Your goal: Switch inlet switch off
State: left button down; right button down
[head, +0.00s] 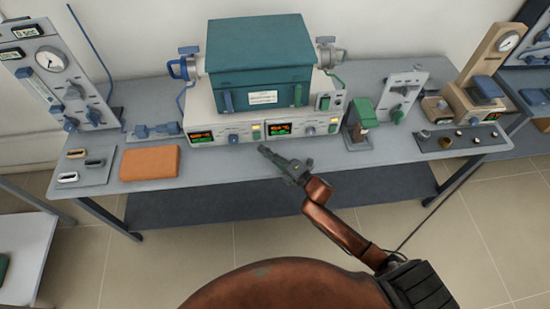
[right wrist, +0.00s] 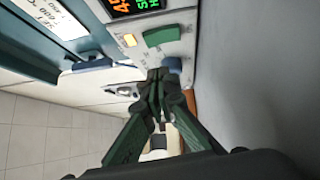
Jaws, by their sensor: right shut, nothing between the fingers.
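A teal furnace box (head: 262,62) sits on a pale base whose front has two lit displays, the left one (head: 201,136) and the right one (head: 278,129). My right gripper (head: 264,150) is shut and empty in front of this base, over the bench's front part. In the right wrist view its closed fingertips (right wrist: 156,76) appear close to a control panel. No readable label marks the inlet switch. My left gripper is out of view.
A gauge panel with blue valves (head: 52,72) stands left, near an orange block (head: 150,162). A green-topped device (head: 361,118) and a valve panel (head: 402,96) stand to the right, beside a beige gauge stand (head: 490,62). The grey bench (head: 225,165) is clear along its front middle.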

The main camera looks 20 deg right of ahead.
aim_at(254, 135)
jog(key=w, duration=0.4)
jog(key=shift+d+r+b, duration=0.2)
jog(key=shift+d+b, duration=0.1)
jog(key=shift+d, duration=0.1)
jog(key=shift+w, duration=0.1)
jog(key=shift+r, duration=0.1)
